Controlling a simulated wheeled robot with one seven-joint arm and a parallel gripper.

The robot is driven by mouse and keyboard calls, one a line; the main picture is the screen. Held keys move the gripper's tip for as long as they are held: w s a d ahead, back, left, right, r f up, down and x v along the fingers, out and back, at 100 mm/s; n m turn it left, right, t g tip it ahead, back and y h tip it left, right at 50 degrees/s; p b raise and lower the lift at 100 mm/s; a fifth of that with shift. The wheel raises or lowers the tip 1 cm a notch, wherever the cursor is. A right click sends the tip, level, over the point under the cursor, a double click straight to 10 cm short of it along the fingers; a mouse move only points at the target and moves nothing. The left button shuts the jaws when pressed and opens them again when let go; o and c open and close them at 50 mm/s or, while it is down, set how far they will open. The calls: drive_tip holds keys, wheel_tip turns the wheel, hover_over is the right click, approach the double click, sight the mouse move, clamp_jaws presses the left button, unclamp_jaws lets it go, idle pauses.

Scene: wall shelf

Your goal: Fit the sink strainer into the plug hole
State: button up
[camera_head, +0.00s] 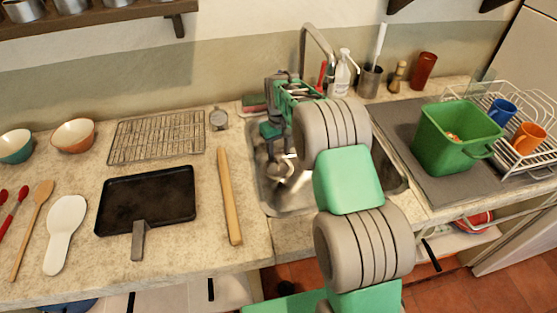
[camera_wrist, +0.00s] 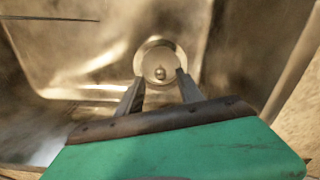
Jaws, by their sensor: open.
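The sink strainer (camera_wrist: 160,72), a round metal disc with a small knob, shows in the wrist view at the sink floor. It lies inside a round metal rim that looks like the plug hole (camera_wrist: 143,56); I cannot tell whether it is fully seated. My gripper (camera_wrist: 159,79) is open, its two fingers apart on either side of the strainer's near edge, touching nothing that I can see. In the head view my gripper (camera_head: 277,160) reaches down into the steel sink (camera_head: 280,203), and my arm hides much of the basin.
A tap (camera_head: 318,40) rises behind the sink, with a soap bottle (camera_head: 342,73) beside it. A rolling pin (camera_head: 229,195) and black tray (camera_head: 147,200) lie left. A green tub (camera_head: 455,140) and dish rack (camera_head: 522,150) stand right. Basin walls surround my gripper.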

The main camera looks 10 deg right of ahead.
sight(279, 160)
drive_tip(key=shift+r, duration=1.6)
drive_tip(key=s+r+m+t, duration=0.1)
drive_tip(key=s+r+t, duration=0.1)
drive_tip(key=s+r, duration=0.95)
drive_tip(key=shift+m+t, duration=0.6)
drive_tip(key=shift+m, duration=0.3)
drive_tip(key=s, duration=0.5)
drive_tip(key=s+p, duration=0.1)
drive_tip(key=s, duration=1)
drive_tip(key=shift+s+a+r, duration=0.2)
drive_tip(key=shift+s+r, duration=0.15)
drive_tip(key=shift+r, duration=0.05)
drive_tip(key=shift+s+f, duration=0.25)
drive_tip(key=shift+s, duration=0.15)
drive_tip(key=shift+c, duration=0.2)
